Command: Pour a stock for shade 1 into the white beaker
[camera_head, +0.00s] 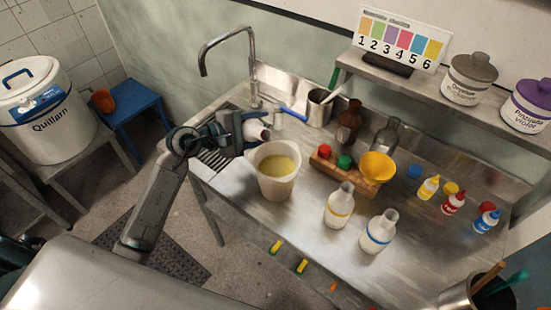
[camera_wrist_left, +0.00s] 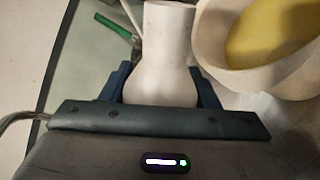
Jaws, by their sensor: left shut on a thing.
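My left gripper (camera_head: 238,133) is shut on a white bottle (camera_head: 256,129). The bottle is tipped well over, its mouth just above the left rim of the white beaker (camera_head: 272,188). No stream shows from its mouth, and I cannot see its colour band. The beaker stands upright on the steel counter with pale yellow liquid (camera_head: 276,166) in it. In the left wrist view the bottle (camera_wrist_left: 167,50) sits between the fingers, left of the beaker (camera_wrist_left: 212,60). A shade chart (camera_head: 400,40) numbered 1 to 6 stands on the shelf. My right gripper is not in view.
Behind are a wooden rack (camera_head: 323,165), a yellow funnel (camera_head: 377,167) and brown and clear bottles. Small dropper bottles stand at the right. A tap (camera_head: 252,70) rises behind the bottle.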

